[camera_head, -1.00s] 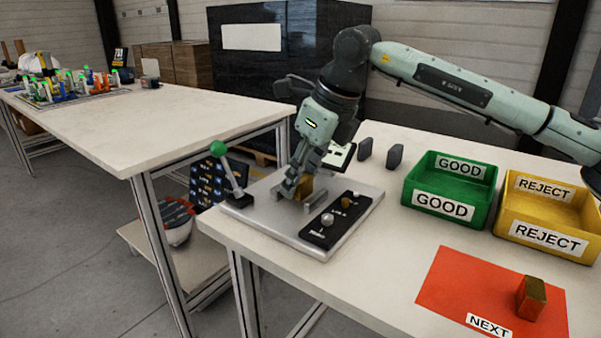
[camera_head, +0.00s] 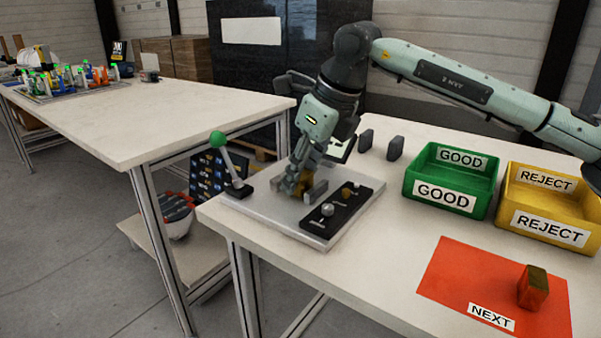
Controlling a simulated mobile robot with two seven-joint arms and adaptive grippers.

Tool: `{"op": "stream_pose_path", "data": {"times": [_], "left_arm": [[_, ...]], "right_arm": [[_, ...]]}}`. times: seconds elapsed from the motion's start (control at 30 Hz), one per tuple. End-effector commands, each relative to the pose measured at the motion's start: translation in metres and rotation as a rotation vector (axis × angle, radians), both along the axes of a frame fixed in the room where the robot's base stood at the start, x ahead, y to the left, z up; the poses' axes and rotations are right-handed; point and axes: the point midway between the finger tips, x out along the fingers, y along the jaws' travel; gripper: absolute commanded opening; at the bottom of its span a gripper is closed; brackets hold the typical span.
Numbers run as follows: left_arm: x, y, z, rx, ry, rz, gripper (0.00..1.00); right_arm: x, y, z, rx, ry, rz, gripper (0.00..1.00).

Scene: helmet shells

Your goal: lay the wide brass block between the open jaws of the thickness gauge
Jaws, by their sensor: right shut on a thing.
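The thickness gauge is a grey plate (camera_head: 262,208) on the near table, with upright grey jaws (camera_head: 316,191) and a black panel with knobs (camera_head: 341,208). My right gripper (camera_head: 295,187) points down over the plate, shut on the brass block (camera_head: 304,183). The fingers hide most of the block. It is low at the jaws, but I cannot tell whether it touches the plate or lies fully between them. My left gripper is not in view.
A lever with a green knob (camera_head: 218,138) stands at the plate's left corner. Green GOOD (camera_head: 446,197) and yellow REJECT (camera_head: 548,228) bins stand right. Two dark blocks (camera_head: 395,148) stand behind the gauge.

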Motion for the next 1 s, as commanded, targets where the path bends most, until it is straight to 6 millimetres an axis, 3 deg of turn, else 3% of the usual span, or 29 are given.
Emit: {"op": "stream_pose_path", "data": {"times": [0.03,0.23,0.57,0.67,1.0], "left_arm": [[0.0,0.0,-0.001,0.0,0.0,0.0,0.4],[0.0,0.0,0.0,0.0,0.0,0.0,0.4],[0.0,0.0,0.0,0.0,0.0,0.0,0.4],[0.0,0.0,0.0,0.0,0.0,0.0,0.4],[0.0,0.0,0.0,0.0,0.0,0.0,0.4]], "right_arm": [[0.0,0.0,0.0,0.002,-0.001,0.0,0.35],[0.0,0.0,0.0,0.001,-0.001,0.0,0.58],[-0.001,-0.001,0.002,0.0,0.0,0.0,0.58],[-0.002,-0.004,0.012,0.0,-0.002,-0.001,0.58],[-0.018,-0.026,0.077,0.002,-0.004,-0.001,0.58]]}}
